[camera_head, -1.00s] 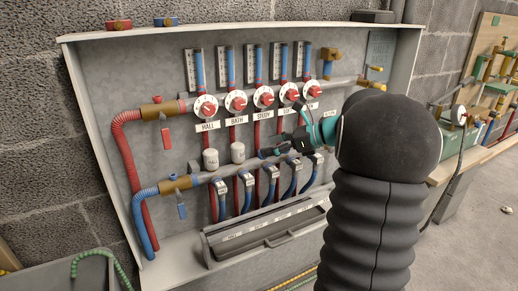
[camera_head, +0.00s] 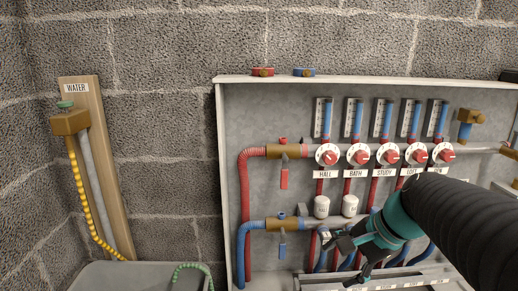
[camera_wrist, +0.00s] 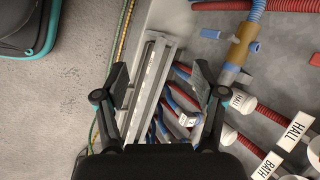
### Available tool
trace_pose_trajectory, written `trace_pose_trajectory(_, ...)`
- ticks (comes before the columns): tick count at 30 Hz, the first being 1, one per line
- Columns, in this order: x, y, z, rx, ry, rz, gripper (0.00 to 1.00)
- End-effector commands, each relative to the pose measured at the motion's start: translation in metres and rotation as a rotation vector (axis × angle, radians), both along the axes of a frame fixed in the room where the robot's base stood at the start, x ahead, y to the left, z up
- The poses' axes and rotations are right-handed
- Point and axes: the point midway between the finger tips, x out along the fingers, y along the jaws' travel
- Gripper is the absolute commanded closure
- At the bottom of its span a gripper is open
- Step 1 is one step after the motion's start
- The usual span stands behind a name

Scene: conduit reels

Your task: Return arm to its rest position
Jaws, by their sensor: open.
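My gripper (camera_head: 338,256) is in front of the lower part of the manifold cabinet, at the right of the head view. Its two dark fingers stand apart with nothing between them, as the wrist view (camera_wrist: 160,80) also shows. My black-sleeved arm reaches in from the right edge and hides the lower right of the cabinet. In the head view the fingers overlap the blue and red pipes below the white caps (camera_head: 322,207). I cannot tell whether they touch them.
The cabinet (camera_head: 220,160) holds several red-and-white dials (camera_head: 326,155), a red-handled valve (camera_head: 284,178) and a blue-handled valve (camera_head: 282,250). A wooden WATER board (camera_head: 110,170) stands at left.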

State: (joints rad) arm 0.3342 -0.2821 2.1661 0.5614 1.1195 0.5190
Motion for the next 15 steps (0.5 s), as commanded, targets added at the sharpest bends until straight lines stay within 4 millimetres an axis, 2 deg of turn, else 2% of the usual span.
trace_pose_trajectory(1,-0.017,0.009,-0.001,-0.078,-0.035,0.086,0.30)
trace_pose_trajectory(3,-0.037,0.014,-0.005,-0.192,-0.082,0.209,0.30)
trace_pose_trajectory(9,-0.088,0.018,-0.016,-0.508,-0.219,0.558,0.30)
trace_pose_trajectory(15,-0.115,0.014,-0.024,-0.726,-0.315,0.803,0.30)
